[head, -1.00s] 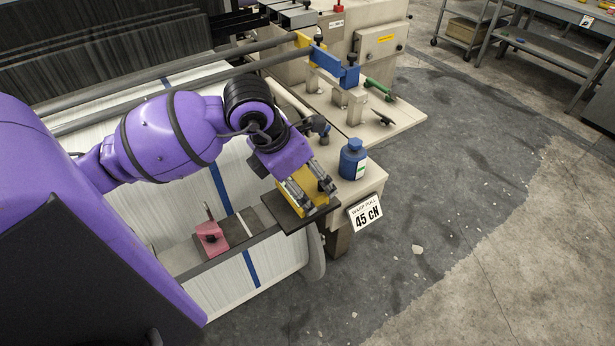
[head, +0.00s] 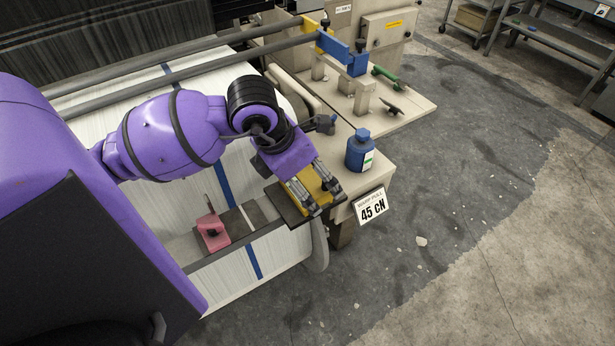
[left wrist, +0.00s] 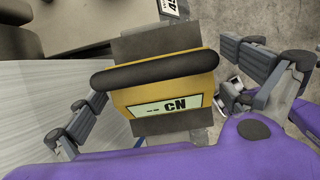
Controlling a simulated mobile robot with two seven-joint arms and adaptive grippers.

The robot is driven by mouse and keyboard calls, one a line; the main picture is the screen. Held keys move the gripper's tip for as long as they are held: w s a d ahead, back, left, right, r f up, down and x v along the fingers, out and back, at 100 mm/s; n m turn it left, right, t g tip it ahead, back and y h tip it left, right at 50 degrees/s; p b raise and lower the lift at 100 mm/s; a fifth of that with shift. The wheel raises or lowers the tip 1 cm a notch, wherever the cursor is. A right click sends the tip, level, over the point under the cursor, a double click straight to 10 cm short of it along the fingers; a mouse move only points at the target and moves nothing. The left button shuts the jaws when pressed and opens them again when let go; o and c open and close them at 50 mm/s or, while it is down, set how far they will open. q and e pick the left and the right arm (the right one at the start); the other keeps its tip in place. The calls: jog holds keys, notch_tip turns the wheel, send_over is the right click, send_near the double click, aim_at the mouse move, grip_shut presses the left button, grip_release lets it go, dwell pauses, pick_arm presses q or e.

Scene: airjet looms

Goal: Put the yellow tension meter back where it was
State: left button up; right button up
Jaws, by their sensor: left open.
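The yellow tension meter (head: 309,187) sits at a dark flat plate (head: 284,206) at the right end of the beam, partly hidden by my left gripper (head: 321,192). In the left wrist view the meter (left wrist: 185,88) has a black rounded bar across it and a display reading "-- cN". The dark plate (left wrist: 155,44) shows behind it. My left gripper (left wrist: 175,92) is open, one finger on each side of the meter, with gaps visible on both sides. Whether the meter rests fully on the plate is hidden. My right gripper is not in view.
A pink block with an upright spike (head: 212,232) stands on the beam left of the plate. A blue bottle (head: 361,150) stands on the machine's corner, above a "45 cN" sign (head: 372,206). A blue and yellow bracket (head: 336,46) is farther back. Floor at right is clear.

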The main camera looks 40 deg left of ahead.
pick_arm(q)
jog(key=shift+r, duration=0.1)
jog(key=shift+a+r, duration=0.1)
jog(key=shift+r, duration=0.25)
jog(key=p+v, duration=0.1)
jog(key=v, duration=1)
jog(key=shift+s+r, duration=0.2)
